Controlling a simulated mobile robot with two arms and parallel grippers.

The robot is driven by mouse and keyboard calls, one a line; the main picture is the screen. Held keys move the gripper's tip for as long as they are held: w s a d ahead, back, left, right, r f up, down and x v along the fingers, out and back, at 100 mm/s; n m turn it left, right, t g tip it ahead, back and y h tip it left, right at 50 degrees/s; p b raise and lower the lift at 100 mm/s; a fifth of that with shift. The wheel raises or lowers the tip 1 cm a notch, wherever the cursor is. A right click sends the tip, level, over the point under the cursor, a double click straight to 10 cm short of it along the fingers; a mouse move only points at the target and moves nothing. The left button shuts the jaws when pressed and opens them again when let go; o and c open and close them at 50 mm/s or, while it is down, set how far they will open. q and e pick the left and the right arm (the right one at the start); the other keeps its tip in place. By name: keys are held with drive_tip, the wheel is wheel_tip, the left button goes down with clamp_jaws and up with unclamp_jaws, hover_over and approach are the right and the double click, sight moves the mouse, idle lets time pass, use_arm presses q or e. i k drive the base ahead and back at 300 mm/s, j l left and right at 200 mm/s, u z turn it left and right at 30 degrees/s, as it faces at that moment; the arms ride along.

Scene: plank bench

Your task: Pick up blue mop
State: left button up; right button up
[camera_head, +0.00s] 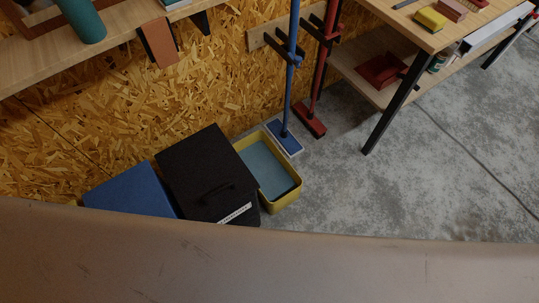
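The blue mop (291,70) stands upright by the chipboard wall, its pole running up out of the top of the view. Its flat blue head (283,137) with a pale edge is on the floor. A dark clip on a wooden wall rail (261,38) is at the pole. Neither of my grippers is in view.
A red mop (318,80) stands right beside the blue one. A yellow tub (284,200) with blue-grey contents, a black box (205,170) and a blue box (132,192) are at left. A workbench (403,32) stands at right. A large brown surface (270,262) crosses the foreground. Concrete floor (440,180) is clear.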

sight(278, 130)
drive_tip(key=u, duration=1.5)
drive_tip(key=l+u, duration=0.4)
drive_tip(key=l, duration=1.45)
